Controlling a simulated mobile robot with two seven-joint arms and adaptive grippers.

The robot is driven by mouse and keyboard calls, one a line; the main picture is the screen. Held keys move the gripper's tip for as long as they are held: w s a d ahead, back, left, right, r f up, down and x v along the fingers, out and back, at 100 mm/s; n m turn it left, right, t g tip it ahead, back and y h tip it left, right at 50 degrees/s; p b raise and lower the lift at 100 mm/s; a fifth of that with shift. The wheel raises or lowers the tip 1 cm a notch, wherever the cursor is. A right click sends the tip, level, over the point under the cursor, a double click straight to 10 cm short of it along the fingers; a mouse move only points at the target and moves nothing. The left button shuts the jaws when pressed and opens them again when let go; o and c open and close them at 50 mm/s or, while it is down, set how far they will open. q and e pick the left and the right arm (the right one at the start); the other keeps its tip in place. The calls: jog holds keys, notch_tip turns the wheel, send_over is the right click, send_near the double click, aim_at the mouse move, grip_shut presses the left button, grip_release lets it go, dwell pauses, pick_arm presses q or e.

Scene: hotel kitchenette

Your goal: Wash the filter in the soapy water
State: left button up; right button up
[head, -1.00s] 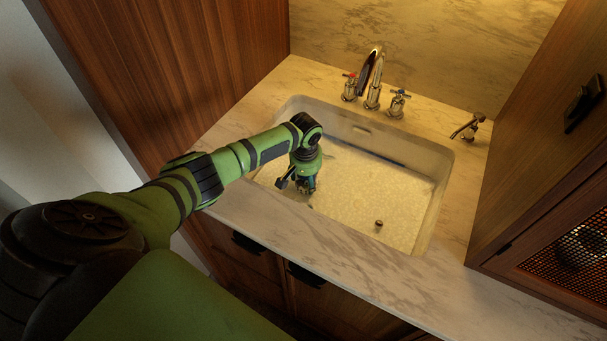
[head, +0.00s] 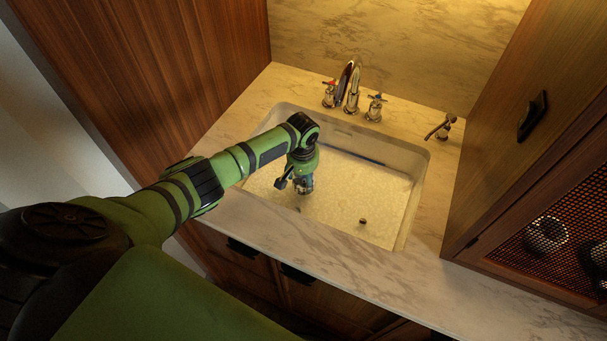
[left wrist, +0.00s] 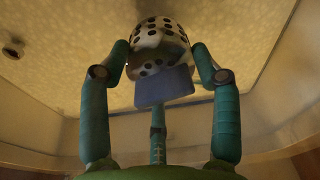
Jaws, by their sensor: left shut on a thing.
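The sink (head: 416,205) is a pale basin set in the marble counter, its floor covered by foamy, yellowish soapy water (head: 340,200). My left gripper (head: 302,187) points down into the left part of the sink, low over the water. In the left wrist view, my left gripper (left wrist: 166,70) is shut on the filter (left wrist: 160,38), a pale piece dotted with dark round holes. A blue-grey block (left wrist: 164,87) shows between the fingers, in front of the filter. The head view mostly hides the filter, and I cannot tell how deep it sits. My right gripper is out of view.
A small dark round knob (head: 362,222) stands up in the sink, right of my gripper. A chrome faucet (head: 350,88) with two handles and a dispenser (head: 440,127) stand behind. Wooden cabinets (head: 540,200) border the right.

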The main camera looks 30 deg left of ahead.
pick_arm(q)
notch_tip(320, 180, up, 4)
jog(key=shift+f+p, duration=0.25)
jog(key=shift+p, duration=0.7)
jog(key=shift+r, duration=0.35)
notch_tip(320, 180, up, 12)
jog(key=shift+r, duration=0.2)
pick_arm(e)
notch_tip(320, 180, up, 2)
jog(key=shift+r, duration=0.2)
